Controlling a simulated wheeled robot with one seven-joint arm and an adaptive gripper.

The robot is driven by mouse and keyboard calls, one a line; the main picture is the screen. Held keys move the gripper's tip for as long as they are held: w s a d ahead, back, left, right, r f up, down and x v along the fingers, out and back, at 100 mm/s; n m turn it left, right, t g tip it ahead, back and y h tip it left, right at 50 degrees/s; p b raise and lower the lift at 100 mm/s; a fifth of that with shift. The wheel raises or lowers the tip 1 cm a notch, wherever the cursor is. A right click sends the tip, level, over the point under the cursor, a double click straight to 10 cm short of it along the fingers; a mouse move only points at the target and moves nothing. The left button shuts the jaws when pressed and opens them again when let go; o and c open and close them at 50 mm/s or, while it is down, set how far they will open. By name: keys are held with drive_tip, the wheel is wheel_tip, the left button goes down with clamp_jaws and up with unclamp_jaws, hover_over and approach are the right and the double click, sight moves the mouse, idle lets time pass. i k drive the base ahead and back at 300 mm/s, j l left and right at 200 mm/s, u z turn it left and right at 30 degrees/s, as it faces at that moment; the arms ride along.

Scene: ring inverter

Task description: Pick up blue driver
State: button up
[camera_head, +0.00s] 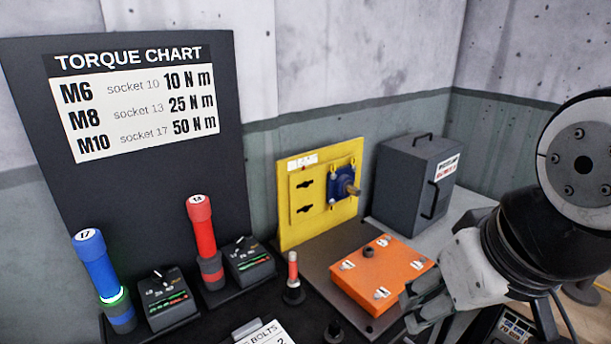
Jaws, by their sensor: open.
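The blue driver (97,270) stands upright, leaning slightly, at the lower left of the head view. Its cap is marked 17 and a green ring glows near its base. It sits in a dark stand beside a small control box (166,297). My gripper (415,310) is at the lower right, by the front right corner of the orange block (380,268), far to the right of the blue driver. It is open and I see nothing held in it. Part of its fingers is cut off from clear view.
A red driver (203,235) and a second control box (248,259) stand right of the blue driver. A yellow panel (320,195) and grey cabinet (415,180) stand behind. The torque chart board (150,200) rises behind the drivers.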

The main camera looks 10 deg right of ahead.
sight(89, 246)
drive_tip(key=k+j, duration=0.1)
drive_tip(key=j, duration=0.25)
drive_tip(key=k+j, duration=0.1)
drive_tip(key=j, duration=0.25)
drive_tip(key=k+j+z, duration=0.1)
drive_tip(key=j, duration=0.25)
drive_tip(key=k+j, duration=0.1)
drive_tip(key=j, duration=0.25)
drive_tip(key=k+j, duration=0.1)
drive_tip(key=j, duration=0.25)
